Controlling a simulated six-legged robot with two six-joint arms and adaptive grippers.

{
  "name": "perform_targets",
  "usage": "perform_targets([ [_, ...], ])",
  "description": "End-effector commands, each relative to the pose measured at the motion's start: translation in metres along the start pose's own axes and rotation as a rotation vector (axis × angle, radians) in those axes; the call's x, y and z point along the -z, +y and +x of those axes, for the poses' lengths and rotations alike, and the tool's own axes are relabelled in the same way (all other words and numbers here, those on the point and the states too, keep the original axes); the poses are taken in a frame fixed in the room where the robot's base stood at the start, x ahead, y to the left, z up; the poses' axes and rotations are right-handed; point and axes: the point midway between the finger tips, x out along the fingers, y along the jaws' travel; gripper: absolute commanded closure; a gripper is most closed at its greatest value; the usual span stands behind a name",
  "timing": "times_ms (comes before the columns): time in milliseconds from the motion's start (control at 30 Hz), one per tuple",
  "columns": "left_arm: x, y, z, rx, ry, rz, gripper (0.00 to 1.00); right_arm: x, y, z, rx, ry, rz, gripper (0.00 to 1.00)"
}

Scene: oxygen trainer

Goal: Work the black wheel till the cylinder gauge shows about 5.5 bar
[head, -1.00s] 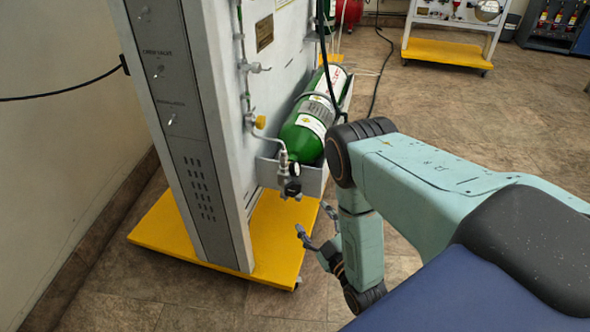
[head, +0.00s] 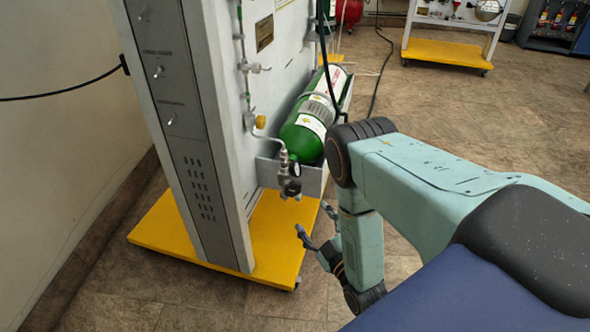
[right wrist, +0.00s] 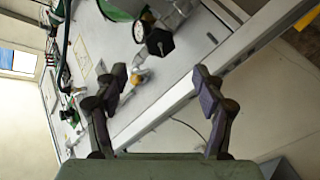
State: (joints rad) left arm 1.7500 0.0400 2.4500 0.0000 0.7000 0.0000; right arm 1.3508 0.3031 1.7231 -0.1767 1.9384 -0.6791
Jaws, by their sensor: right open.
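The black wheel (head: 291,188) sits on the regulator below the neck end of the green cylinder (head: 303,137). The wheel also shows in the right wrist view (right wrist: 160,42), beyond the fingertips and between them. The small round cylinder gauge (head: 294,169) is just above the wheel; in the right wrist view its white dial (right wrist: 139,32) is beside the wheel. Its reading is too small to tell. My right gripper (head: 313,218) is open and empty, below and to the right of the wheel, apart from it. Its two fingers are spread in the right wrist view (right wrist: 159,82). My left gripper is not in view.
The grey trainer panel (head: 215,130) stands on a yellow wheeled base (head: 160,235). A tray (head: 312,182) holds the cylinder. Another yellow-based stand (head: 445,53) is far back.

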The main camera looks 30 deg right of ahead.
Motion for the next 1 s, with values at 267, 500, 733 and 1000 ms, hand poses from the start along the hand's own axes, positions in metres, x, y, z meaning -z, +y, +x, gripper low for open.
perform_targets([
  [267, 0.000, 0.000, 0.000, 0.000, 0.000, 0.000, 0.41, 0.000, 0.000, 0.000, 0.000, 0.000, 0.000, 0.30],
  [500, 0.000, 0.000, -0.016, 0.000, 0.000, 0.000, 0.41, 0.022, 0.014, 0.010, -0.013, 0.022, 0.004, 0.30],
  [733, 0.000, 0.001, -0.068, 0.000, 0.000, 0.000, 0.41, 0.071, 0.046, 0.051, 0.015, -0.048, 0.125, 0.30],
  [1000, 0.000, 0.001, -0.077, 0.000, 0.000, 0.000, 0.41, 0.033, 0.021, 0.055, 0.099, -0.342, 0.453, 0.30],
])
